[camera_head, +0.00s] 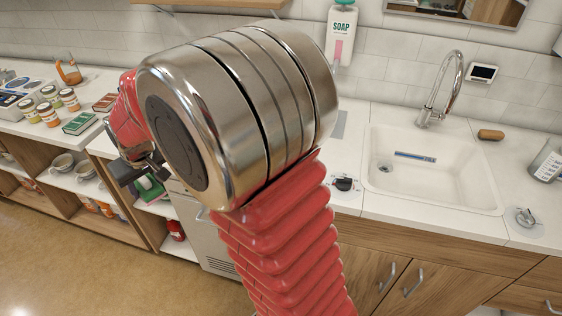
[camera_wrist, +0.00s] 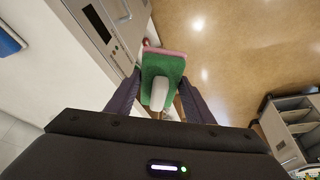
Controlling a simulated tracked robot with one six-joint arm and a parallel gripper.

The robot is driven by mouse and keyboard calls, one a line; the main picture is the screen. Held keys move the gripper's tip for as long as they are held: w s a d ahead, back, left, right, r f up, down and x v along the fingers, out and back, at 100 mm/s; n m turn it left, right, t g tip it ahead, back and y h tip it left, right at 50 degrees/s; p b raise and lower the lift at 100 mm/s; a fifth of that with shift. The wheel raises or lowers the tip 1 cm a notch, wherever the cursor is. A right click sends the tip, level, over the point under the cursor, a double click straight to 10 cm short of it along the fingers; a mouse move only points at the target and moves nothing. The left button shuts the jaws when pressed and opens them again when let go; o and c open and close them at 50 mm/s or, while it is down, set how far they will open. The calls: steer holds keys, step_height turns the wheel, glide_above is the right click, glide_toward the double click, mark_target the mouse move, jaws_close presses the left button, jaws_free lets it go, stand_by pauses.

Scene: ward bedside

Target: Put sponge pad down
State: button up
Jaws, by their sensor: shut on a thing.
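The sponge pad (camera_wrist: 165,68), green with a pink far edge, is between the dark fingers of my gripper (camera_wrist: 160,82) in the wrist view. The gripper is shut on it, and a white piece lies over its near part. The pad is held up, with floor and a cabinet front behind it. In the head view my gripper (camera_head: 136,170) shows only in part, left of and behind my large arm joint. A small green patch beside it may be the pad, but I cannot tell.
A white counter (camera_head: 345,190) holds a sink (camera_head: 445,180) with a tap (camera_head: 440,92). A brown sponge-like block (camera_head: 491,134) lies at its right. A soap dispenser (camera_head: 341,35) hangs on the wall. Jars (camera_head: 50,114) and a green book (camera_head: 80,123) stand on the left counter.

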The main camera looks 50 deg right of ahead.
steer(key=shift+d, duration=0.2)
steer(key=s+d+r, duration=0.2)
steer(key=s+d, duration=0.3)
steer(key=d, duration=0.7)
steer(key=s+d+r, duration=0.2)
steer(key=s+d, duration=0.3)
steer(key=d, duration=0.7)
steer(key=s+d+r, duration=0.2)
steer(key=s+d, duration=0.4)
steer(key=d, duration=0.7)
steer(key=shift+n, duration=0.4)
steer(key=shift+f, duration=0.1)
steer(key=shift+f, duration=3.05)
steer(key=shift+f, duration=0.1)
steer(key=shift+f, duration=1.75)
